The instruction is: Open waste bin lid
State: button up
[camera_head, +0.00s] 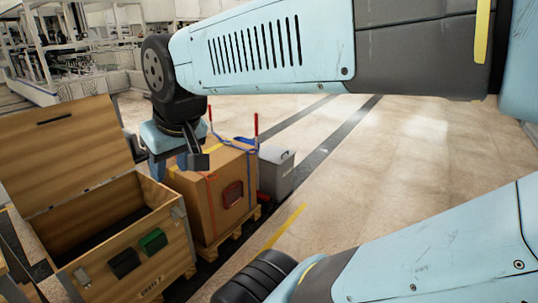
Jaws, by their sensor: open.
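A grey waste bin (277,177) stands on the floor behind and to the right of a strapped cardboard box. Its lighter lid (274,154) looks closed; the box hides the bin's left part. My gripper (180,166) hangs from the arm, pointing down, in front of the cardboard box's left part in the picture. It is open, with nothing seen between its fingers, and apart from the bin, which is to its right.
A wooden crate (173,236) with its lid (62,150) raised stands at left. The cardboard box (205,212) sits on a pallet (214,248), with red posts near it. Machinery (80,50) stands behind. The floor (400,160) right of the bin is clear.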

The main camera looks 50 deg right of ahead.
aim_at(277, 156)
jog(key=z, duration=1.6)
jog(key=k, duration=0.9)
jog(key=i, duration=1.9)
jog(key=z, duration=0.1)
